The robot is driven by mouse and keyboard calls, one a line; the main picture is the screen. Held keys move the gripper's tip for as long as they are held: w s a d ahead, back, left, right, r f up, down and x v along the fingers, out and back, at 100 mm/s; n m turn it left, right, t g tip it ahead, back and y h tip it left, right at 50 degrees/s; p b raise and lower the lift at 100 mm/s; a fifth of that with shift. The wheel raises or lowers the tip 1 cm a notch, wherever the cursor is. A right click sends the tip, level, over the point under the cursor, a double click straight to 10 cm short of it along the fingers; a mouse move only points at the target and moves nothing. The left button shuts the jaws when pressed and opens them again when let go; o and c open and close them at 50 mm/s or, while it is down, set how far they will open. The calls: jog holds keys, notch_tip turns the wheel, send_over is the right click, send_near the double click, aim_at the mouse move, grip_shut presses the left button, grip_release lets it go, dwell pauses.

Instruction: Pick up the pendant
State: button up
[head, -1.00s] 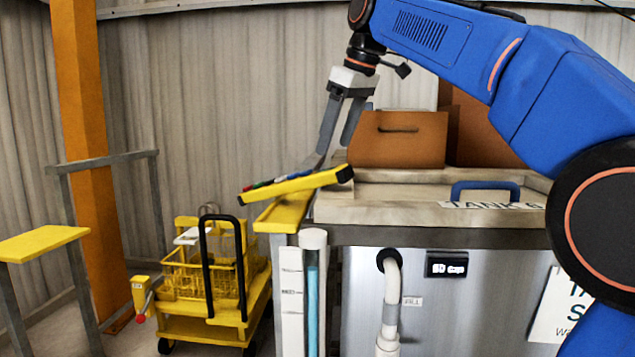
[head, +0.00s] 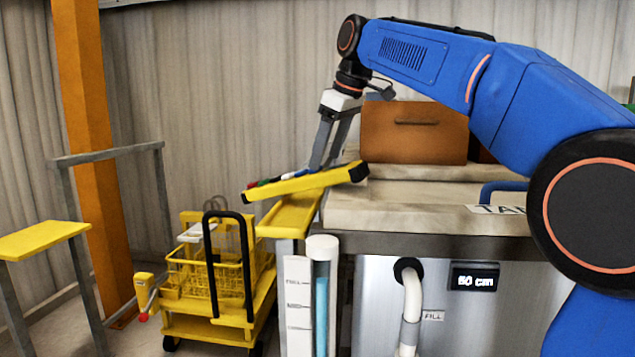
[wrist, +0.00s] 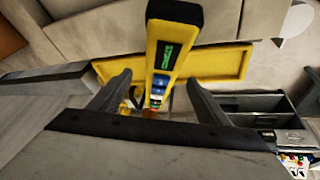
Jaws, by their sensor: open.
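The pendant is a long yellow bar (head: 305,184) with a black end and coloured buttons along its top. It lies tilted across a yellow shelf (head: 290,214) at the left end of the tank top. In the wrist view the pendant (wrist: 160,84) runs between my fingers, with a green label near its black end. My gripper (head: 325,162) is open and points down at the pendant from above. In the wrist view my gripper (wrist: 159,80) has one finger on each side of the bar, apart from it. The pendant's lower end is partly hidden by the gripper body.
A brown box (head: 414,135) stands behind the shelf on the right. The tank lid (head: 425,208) lies right of the pendant. A yellow cart (head: 205,310) with a basket stands at lower left, beside a yellow-topped stand (head: 40,240). A clear tube gauge (head: 321,295) stands below the shelf.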

aim_at(320, 171)
jog(key=shift+x, duration=4.2)
jog(key=shift+s+a, duration=0.1)
jog(key=shift+s, duration=0.1)
jog(key=shift+c, duration=0.6)
grip_shut()
